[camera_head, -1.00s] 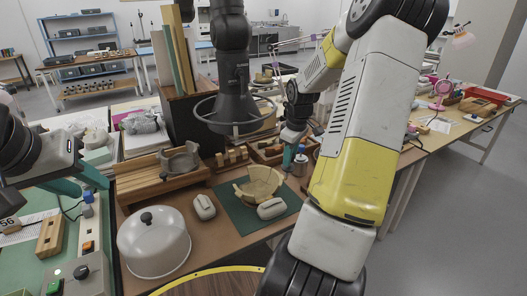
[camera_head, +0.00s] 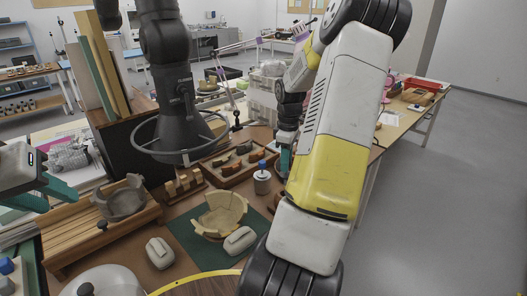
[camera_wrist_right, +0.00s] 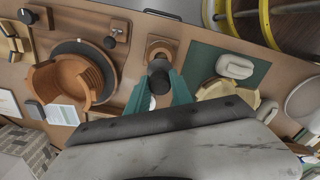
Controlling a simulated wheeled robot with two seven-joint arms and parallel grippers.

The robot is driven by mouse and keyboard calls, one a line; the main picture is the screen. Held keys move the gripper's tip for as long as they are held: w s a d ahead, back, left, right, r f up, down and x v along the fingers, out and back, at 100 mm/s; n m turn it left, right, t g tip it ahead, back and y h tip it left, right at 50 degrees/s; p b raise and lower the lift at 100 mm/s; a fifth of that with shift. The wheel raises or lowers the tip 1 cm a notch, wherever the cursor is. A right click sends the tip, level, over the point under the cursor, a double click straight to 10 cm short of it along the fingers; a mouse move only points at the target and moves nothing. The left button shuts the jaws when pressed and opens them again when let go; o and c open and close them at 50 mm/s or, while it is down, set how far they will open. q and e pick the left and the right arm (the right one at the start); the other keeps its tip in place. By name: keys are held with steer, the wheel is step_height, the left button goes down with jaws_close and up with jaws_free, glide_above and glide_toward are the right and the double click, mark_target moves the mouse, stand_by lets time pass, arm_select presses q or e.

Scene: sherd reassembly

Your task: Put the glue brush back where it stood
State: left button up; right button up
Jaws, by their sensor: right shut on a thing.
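My right gripper (camera_wrist_right: 158,92) has teal fingers closed on a dark, round-ended piece (camera_wrist_right: 158,78), apparently the glue brush's handle seen end-on. A wooden block with a round opening (camera_wrist_right: 161,46) lies just beyond the fingertips in the wrist view; I cannot tell its height below the brush. In the head view the right gripper (camera_head: 285,158) is mostly hidden behind my right arm, and the brush cannot be made out. A pale jar with a blue top (camera_head: 262,182) stands just left of it. My left gripper (camera_head: 42,190) is at the left edge, its teal fingers apart and empty.
A pale broken bowl (camera_head: 220,215) and a white rounded block sit on a green mat (camera_head: 190,245). A terracotta pot (camera_wrist_right: 62,80) stands on a dark disc left of the right gripper.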

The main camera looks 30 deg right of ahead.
mark_target(285, 180)
steer(key=shift+f, duration=4.05)
steer(key=o, duration=1.1)
steer(key=shift+c, duration=0.2)
step_height(285, 180, up, 8)
steer(key=shift+f, duration=0.1)
steer(key=shift+s, duration=0.15)
